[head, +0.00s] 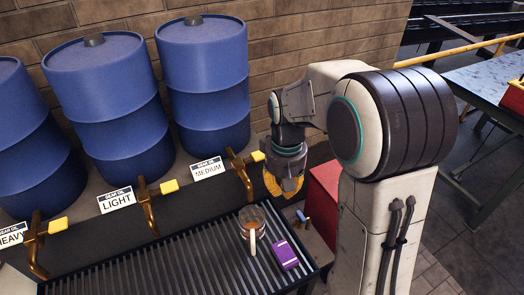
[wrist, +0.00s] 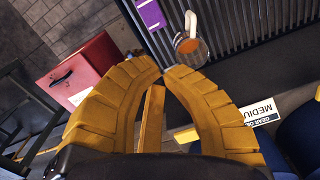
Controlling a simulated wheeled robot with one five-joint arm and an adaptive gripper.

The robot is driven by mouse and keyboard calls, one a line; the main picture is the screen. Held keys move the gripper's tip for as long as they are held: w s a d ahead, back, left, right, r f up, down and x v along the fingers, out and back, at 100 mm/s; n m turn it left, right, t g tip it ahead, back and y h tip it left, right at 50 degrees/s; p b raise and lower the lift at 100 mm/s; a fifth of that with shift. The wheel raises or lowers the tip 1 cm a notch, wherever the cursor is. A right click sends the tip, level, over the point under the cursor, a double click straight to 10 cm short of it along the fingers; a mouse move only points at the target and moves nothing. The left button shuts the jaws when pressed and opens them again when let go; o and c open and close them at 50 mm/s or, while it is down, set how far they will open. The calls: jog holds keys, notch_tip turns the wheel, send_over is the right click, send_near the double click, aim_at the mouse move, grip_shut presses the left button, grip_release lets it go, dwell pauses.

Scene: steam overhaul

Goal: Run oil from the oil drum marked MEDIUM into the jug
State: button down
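The blue drum marked MEDIUM (head: 207,95) stands against the wall; its MEDIUM label (head: 208,169) also shows in the wrist view (wrist: 262,108). Its brass tap (head: 240,172) has a yellow handle (head: 257,156), partly visible behind a finger in the wrist view (wrist: 186,136). The clear jug (head: 252,229) stands upright on the slatted grate, with amber liquid inside; it also shows in the wrist view (wrist: 190,45). My gripper (head: 288,194) is just right of the tap handle, pointing down. Its yellow fingertips (wrist: 165,72) close together with nothing visible held.
The LIGHT drum (head: 110,110) and HEAVY drum (head: 30,140) stand to the left with their own taps. A purple box (head: 285,255) lies on the slatted grate (head: 195,262) beside the jug. A red cabinet (head: 325,190) stands right of the grate.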

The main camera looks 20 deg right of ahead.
jog(key=w+m, duration=0.1)
jog(key=w, duration=0.5)
jog(key=w+m, duration=0.1)
jog(key=w, duration=0.5)
jog(key=w+f+m, duration=0.1)
jog(key=w, duration=0.6)
jog(key=shift+f+m, duration=0.1)
jog(key=shift+m, duration=0.2)
jog(key=w+r+m+t, duration=0.2)
jog(key=w+r+m, duration=0.2)
jog(key=r, duration=0.3)
notch_tip(320, 180, up, 4)
jog(key=m+g, duration=0.2)
jog(key=m, duration=0.5)
send_over(262, 156)
jog(key=shift+w+f+m, duration=0.1)
jog(key=shift+f+m, duration=0.1)
jog(key=shift+m, duration=0.3)
jog(key=shift+f, duration=0.15)
notch_tip(262, 156, down, 14)
jog(key=shift+r+b, duration=0.1)
jog(key=shift+b, duration=0.75)
